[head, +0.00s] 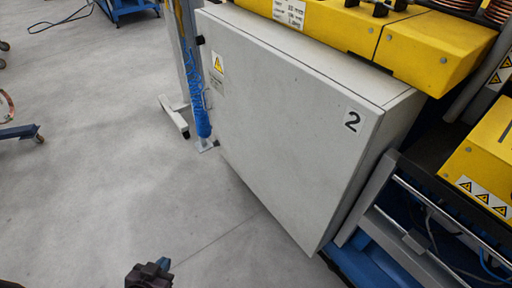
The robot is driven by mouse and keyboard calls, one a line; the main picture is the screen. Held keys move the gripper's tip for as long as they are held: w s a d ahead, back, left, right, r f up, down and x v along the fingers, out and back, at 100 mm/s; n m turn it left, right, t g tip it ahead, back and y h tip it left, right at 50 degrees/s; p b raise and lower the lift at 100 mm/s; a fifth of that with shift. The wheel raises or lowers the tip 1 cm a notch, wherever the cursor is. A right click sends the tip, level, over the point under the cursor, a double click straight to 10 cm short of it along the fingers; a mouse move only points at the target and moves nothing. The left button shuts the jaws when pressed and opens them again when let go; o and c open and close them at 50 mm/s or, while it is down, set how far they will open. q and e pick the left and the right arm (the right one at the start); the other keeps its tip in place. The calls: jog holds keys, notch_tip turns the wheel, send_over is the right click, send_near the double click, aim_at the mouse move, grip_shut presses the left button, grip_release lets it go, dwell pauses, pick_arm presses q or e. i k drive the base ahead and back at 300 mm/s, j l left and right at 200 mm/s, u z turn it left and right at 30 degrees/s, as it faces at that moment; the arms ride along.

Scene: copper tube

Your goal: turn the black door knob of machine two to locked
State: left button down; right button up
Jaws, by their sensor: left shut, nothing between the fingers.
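My left gripper (150,273) shows at the bottom edge, dark and partly cut off. It is shut and empty, over the floor, well below and apart from the knob. My right gripper is not in view.
A yellow machine top (430,55) overhangs the cabinet. A stand with a blue coiled hose (195,90) is close to the cabinet's left side. A metal frame with cables (420,240) is at the right. The grey floor (100,150) at the left is mostly clear.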

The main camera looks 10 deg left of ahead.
aim_at(199, 40)
jog(key=i+j, duration=0.2)
jog(key=j, duration=0.15)
jog(key=i+j, duration=0.25)
jog(key=i+j+z, duration=0.1)
jog(key=j, duration=0.35)
jog(key=i+j, duration=0.3)
jog(key=i+j+z, duration=0.1)
jog(key=i+j, duration=0.15)
jog(key=j, duration=0.2)
jog(key=i+j, duration=0.15)
jog(key=j, duration=0.25)
jog(key=i+j, duration=0.2)
jog(key=j, duration=0.2)
jog(key=i+z, duration=0.05)
